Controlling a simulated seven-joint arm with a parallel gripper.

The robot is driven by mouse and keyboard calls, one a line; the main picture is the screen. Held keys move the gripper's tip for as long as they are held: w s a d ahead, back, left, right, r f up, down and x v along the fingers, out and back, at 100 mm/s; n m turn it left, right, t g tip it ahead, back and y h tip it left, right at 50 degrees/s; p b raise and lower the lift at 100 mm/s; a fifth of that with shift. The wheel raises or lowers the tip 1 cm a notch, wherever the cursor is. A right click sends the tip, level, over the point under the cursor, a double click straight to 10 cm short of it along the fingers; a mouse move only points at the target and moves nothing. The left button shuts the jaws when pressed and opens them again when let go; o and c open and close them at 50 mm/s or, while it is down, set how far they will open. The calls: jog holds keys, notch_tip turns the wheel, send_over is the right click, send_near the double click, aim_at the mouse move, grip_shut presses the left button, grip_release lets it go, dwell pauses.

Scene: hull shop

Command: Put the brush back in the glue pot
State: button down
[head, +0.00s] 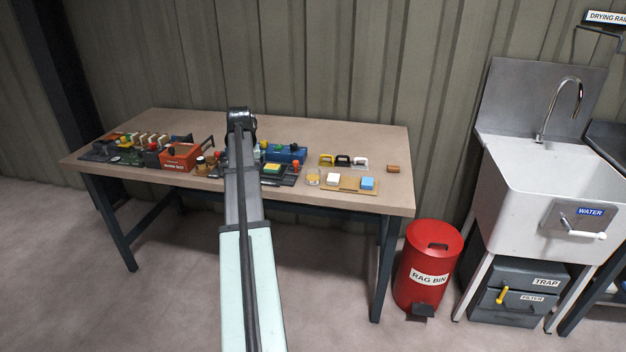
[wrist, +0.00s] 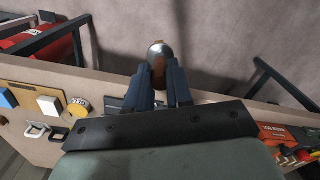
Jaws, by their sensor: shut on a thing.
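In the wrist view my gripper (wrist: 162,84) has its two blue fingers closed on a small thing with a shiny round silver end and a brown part. It looks like the brush (wrist: 160,53), seen nearly end-on; its bristles cannot be made out. In the head view my arm's dark wrist is above the middle of the workbench, and the arm hides the fingers and what they hold. A small brown-and-dark pot (head: 201,165) stands just left of my arm, right of the orange box; it may be the glue pot, but I cannot tell. No pot shows clearly in the wrist view.
The workbench (head: 350,135) carries crowded small tools at left, an orange box (head: 180,156), a blue tool (head: 285,153), and a board (head: 348,185) with white and blue blocks. Its right end is mostly clear. A red rag bin (head: 428,262) and a sink (head: 545,170) stand at right.

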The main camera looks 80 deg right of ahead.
jog(key=s+d+r+m, duration=0.2)
jog(key=s+d+r, duration=0.1)
jog(key=s+d, duration=0.45)
jog(key=s+d+r+m, duration=0.1)
jog(key=s+d+r, duration=0.1)
jog(key=s+d, duration=0.6)
jog(key=s+d+r+m, duration=0.1)
jog(key=d+r+m, duration=0.1)
jog(key=d+r, duration=0.3)
notch_tip(320, 180, down, 11)
jog(key=shift+s+d, duration=0.15)
jog(key=shift+d, duration=0.3)
jog(key=shift+f, duration=0.2)
jog(key=c, duration=1)
grip_release()
